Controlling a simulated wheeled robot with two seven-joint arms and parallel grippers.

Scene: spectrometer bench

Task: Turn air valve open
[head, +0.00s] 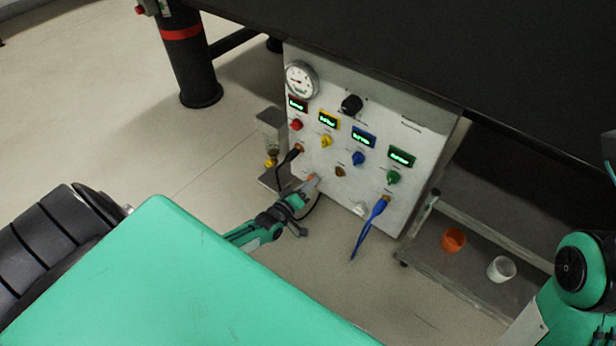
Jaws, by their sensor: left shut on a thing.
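My left gripper (309,186) is at the lower left of the grey instrument panel (410,118). It is shut on a small orange part (311,178) at the panel face; the fingers hide most of it, so I cannot tell its shape or how far it is turned. No part can be clearly read as the air valve. A black knob (352,104) sits high on the panel, beside a round pressure gauge (301,79). A small yellow fitting (271,161) shows left of the panel. My right gripper is out of view.
Red (296,125), yellow (326,142), blue (358,158) and green (393,177) knobs sit under lit displays. A black cable (280,172) and blue cable (369,228) hang near my gripper. Orange (453,239) and white (501,269) cups stand on a low shelf at right.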

